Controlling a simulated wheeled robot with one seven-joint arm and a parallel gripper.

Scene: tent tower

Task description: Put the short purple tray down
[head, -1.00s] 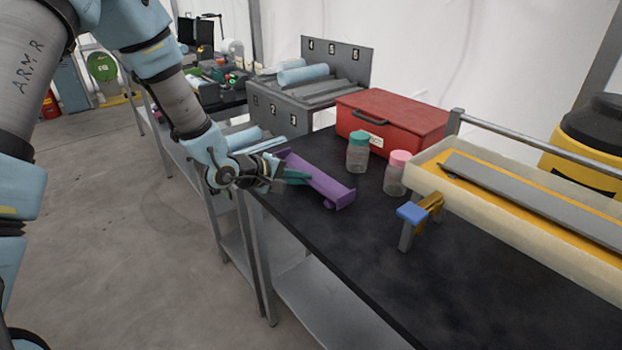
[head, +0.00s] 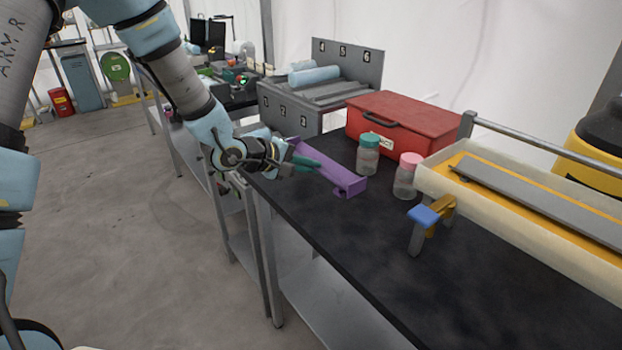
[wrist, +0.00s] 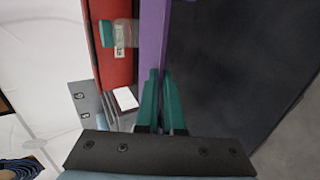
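The short purple tray (head: 346,179) is over the left part of the black bench top, beside the jars. My gripper (head: 306,163) reaches in from the left, with its teal fingers at the tray's near side. In the wrist view, the fingers of my gripper (wrist: 162,72) are close together on the thin wall of the purple tray (wrist: 153,35). The tray looks about level. I cannot tell whether its underside touches the bench top. The fingers and wrist hide part of its near side.
The black bench (head: 345,247) is clear in front. A teal-lidded jar (head: 368,159) and a pink-lidded jar (head: 404,181) stand behind the tray, before a red case (head: 425,119). A blue-topped stand (head: 424,217) is to the right. A grey numbered rack (head: 291,110) stands behind.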

